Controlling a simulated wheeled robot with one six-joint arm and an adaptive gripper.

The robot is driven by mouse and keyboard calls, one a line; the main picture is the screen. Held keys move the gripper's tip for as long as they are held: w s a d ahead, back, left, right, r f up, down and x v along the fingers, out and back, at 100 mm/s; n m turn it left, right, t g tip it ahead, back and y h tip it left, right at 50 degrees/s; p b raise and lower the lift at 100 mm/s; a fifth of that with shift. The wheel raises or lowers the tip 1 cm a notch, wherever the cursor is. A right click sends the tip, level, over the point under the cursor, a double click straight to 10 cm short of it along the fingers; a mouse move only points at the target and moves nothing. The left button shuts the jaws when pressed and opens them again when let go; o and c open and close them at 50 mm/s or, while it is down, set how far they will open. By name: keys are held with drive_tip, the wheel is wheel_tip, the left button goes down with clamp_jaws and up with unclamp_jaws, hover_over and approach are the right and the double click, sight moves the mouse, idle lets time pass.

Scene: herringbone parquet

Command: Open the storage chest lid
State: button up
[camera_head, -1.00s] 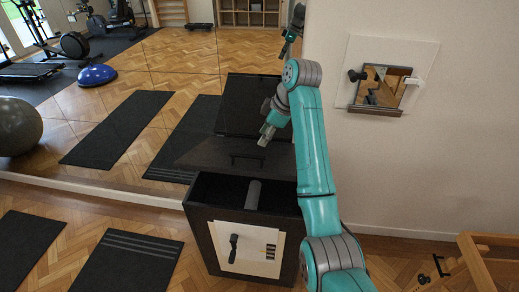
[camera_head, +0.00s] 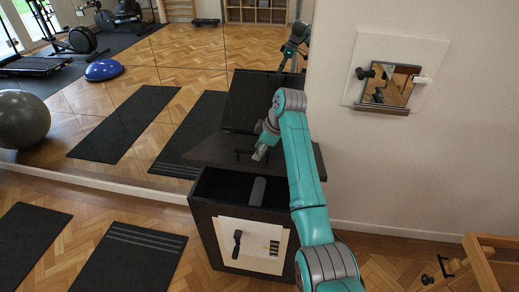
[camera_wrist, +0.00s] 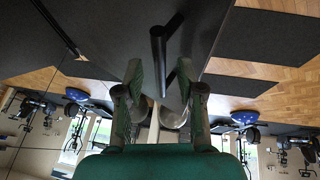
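The storage chest (camera_head: 206,232) is a dark box beside the mirror wall, its top open to view. Its dark lid (camera_head: 210,150) is raised and tilted back behind the opening, with a dark bar handle (camera_head: 240,152) on it. My gripper (camera_head: 260,153) is at the lid, close to the handle, and my arm hides part of the chest's right side. In the wrist view my gripper's fingers (camera_wrist: 160,88) are spread apart. The handle (camera_wrist: 158,55) lies ahead of and between them; I cannot tell whether they touch it. A grey cylinder (camera_head: 257,190) shows inside the chest.
A pale panel with a dark handle (camera_head: 237,245) is on the chest's front. The mirror behind reflects the lid and gym. A small framed wall box (camera_head: 390,88) is at right, a wooden frame (camera_head: 480,265) at lower right. Mats (camera_head: 125,262) lie on the left floor.

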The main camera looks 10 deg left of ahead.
clamp_jaws()
drive_tip(key=shift+w+r, duration=0.1)
drive_tip(key=shift+r, duration=0.05)
